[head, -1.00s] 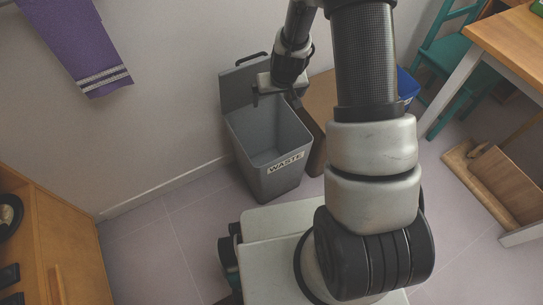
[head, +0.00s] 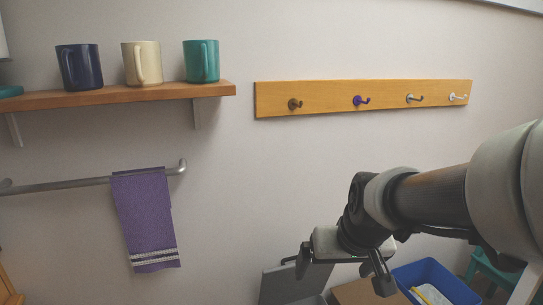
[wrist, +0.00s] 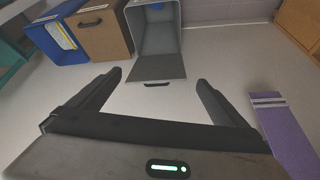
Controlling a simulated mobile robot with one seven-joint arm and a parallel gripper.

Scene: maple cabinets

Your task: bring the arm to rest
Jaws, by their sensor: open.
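My arm reaches in from the right side of the head view. My gripper (head: 342,275) hangs in front of the wall, low in the picture. Its two fingers stand well apart with nothing between them. In the wrist view my gripper (wrist: 159,77) also shows both fingers spread and empty. The grey waste bin (wrist: 173,37) lies beyond the fingertips there, with its lid open. In the head view only the top of the bin's lid (head: 285,286) shows at the bottom edge, below and left of the gripper.
A blue bin (head: 437,278) with papers and a cardboard-brown box (head: 357,292) stand below the gripper. A purple towel (head: 146,220) hangs on a rail (head: 60,186) at left. Above are a shelf (head: 110,97) with three mugs and a hook board (head: 380,94).

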